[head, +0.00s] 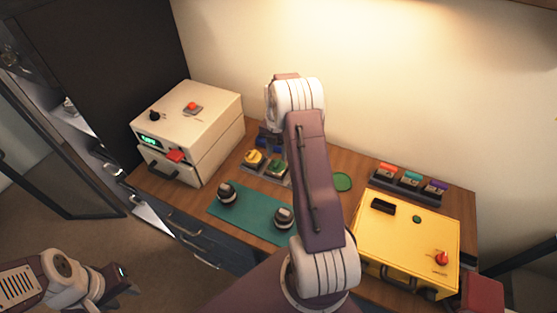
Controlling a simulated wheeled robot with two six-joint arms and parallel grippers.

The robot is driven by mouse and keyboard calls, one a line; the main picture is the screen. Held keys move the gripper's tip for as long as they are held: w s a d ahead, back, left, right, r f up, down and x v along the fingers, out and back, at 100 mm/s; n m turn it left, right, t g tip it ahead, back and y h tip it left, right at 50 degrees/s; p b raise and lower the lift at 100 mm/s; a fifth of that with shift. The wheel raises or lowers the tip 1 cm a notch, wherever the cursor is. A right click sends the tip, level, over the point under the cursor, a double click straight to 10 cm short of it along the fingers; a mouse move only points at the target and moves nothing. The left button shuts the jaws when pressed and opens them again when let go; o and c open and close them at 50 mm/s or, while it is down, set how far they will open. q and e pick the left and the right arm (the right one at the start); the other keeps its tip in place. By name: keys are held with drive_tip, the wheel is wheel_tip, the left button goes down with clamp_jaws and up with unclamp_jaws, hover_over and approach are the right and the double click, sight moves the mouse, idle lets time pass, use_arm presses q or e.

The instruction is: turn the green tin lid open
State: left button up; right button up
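A small green-topped piece (277,168) sits in a grey tray beside a yellow one and a blue one. A flat green disc (342,181) lies on the wooden table just right of my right arm. I cannot tell for sure which of these is the tin lid. My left gripper (127,281) is low at the left, over the floor in front of the drawers and far from both green things; its finger gap is not clear. My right arm crosses the middle of the view, and its gripper is not visible. The arm hides part of the table.
A teal mat (255,214) holds two dark round pieces with pale tops. A cream box (187,133) with a green display stands at the left. A yellow case (405,240) stands at the right. Behind it is a rack (408,188) with red, teal and purple blocks.

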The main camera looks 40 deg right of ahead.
sight(277, 163)
drive_tip(key=shift+r+p, duration=0.4)
drive_tip(key=shift+r, duration=0.55)
drive_tip(key=shift+w+d+f, duration=0.1)
drive_tip(key=shift+w+d, duration=0.05)
use_arm(q)
drive_tip(key=shift+w+r, duration=0.15)
drive_tip(key=shift+r, duration=0.55)
wheel_tip(277, 163, up, 6)
drive_tip(key=p, duration=0.5)
drive_tip(key=shift+f, duration=0.25)
use_arm(e)
wheel_tip(277, 163, up, 6)
